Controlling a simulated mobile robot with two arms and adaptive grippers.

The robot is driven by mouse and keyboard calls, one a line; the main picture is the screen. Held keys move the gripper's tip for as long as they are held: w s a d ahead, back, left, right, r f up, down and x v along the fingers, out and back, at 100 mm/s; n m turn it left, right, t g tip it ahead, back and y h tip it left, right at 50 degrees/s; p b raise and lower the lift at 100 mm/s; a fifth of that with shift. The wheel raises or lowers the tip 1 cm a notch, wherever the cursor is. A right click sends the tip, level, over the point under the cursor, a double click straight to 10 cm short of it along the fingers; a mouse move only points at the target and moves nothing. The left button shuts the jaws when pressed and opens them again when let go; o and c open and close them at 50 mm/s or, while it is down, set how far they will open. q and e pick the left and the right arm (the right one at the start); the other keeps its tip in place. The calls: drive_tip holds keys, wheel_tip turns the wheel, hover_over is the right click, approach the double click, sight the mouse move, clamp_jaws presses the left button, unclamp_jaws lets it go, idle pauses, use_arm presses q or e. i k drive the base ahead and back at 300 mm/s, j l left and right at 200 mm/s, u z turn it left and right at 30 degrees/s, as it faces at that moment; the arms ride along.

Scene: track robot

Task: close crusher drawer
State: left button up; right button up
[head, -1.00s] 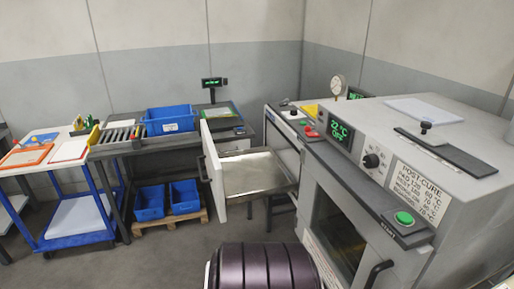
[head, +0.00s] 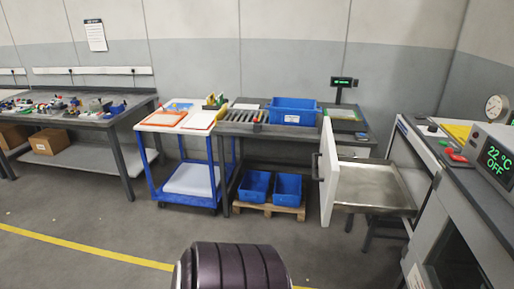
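The crusher drawer (head: 372,184) stands pulled out from a grey machine (head: 408,150) at the right of the head view. Its white front panel (head: 328,172) is upright and faces left, with a dark handle (head: 316,168) on it. The metal tray inside looks empty. Neither of my grippers is in view.
An oven with a green "22°C OFF" display (head: 496,160) is at the right edge. A bench with a blue bin (head: 292,112) stands behind the drawer, with two blue crates (head: 256,186) on a pallet below. A blue cart (head: 190,180) stands left of it.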

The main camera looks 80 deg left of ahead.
sight(365, 185)
drive_tip(key=j+u, duration=0.2)
drive_tip(key=u, duration=0.25)
drive_tip(key=j+u, duration=0.25)
drive_tip(key=u, duration=0.2)
drive_tip(key=i+j+u, duration=0.1)
drive_tip(key=u, duration=0.3)
drive_tip(key=i+j+u, duration=0.1)
drive_tip(key=j+u, duration=0.15)
drive_tip(key=u, duration=0.2)
